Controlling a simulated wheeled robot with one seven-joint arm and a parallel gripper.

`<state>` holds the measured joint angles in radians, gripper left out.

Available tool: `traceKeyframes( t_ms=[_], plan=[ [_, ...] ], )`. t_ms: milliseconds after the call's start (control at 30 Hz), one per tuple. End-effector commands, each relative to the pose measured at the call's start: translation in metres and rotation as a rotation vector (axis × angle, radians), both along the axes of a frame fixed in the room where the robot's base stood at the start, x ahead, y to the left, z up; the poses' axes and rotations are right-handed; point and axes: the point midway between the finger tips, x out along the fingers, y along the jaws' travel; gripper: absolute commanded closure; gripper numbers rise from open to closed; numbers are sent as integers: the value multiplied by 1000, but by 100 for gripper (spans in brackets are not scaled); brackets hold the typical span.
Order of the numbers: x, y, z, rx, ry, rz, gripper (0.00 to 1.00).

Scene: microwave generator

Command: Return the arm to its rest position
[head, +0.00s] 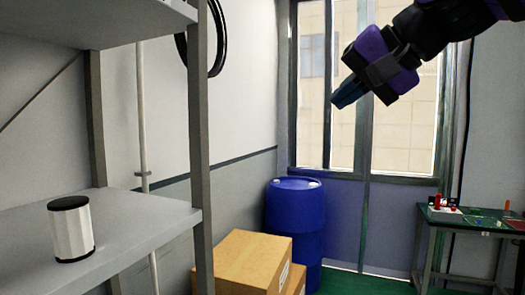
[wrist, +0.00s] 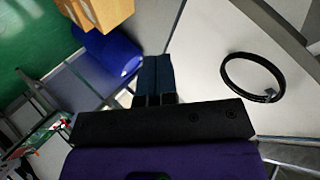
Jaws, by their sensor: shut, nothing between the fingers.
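My gripper (head: 346,93) is raised in the upper right of the head view, in front of the window and well clear of any surface. Its purple body joins my dark arm, which comes in from the top right corner. The fingers point down and to the left. In the wrist view my gripper (wrist: 157,75) shows its two dark blue fingers side by side, shut with nothing between them.
A grey shelf (head: 140,222) on the left holds a white and black canister (head: 71,230). Cardboard boxes (head: 250,262) and a blue barrel (head: 296,215) stand beyond it. A workbench (head: 470,222) with small parts is at right. A black hoop (wrist: 252,78) hangs on the wall.

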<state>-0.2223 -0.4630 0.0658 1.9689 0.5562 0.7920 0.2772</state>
Motion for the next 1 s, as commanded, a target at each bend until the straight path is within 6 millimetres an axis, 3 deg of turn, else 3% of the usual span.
traceKeyframes(
  t_ms=[100, 300, 500, 600, 1000],
  plan=[
    [-24, -49, -60, -187, 24, -26, 100],
    [-75, -120, -153, -474, 101, -27, 100],
    [-119, -164, -217, -662, 180, -2, 100],
    [-128, -171, -228, -698, 197, 8, 100],
    [-128, -171, -228, -698, 197, 8, 100]
  ],
)
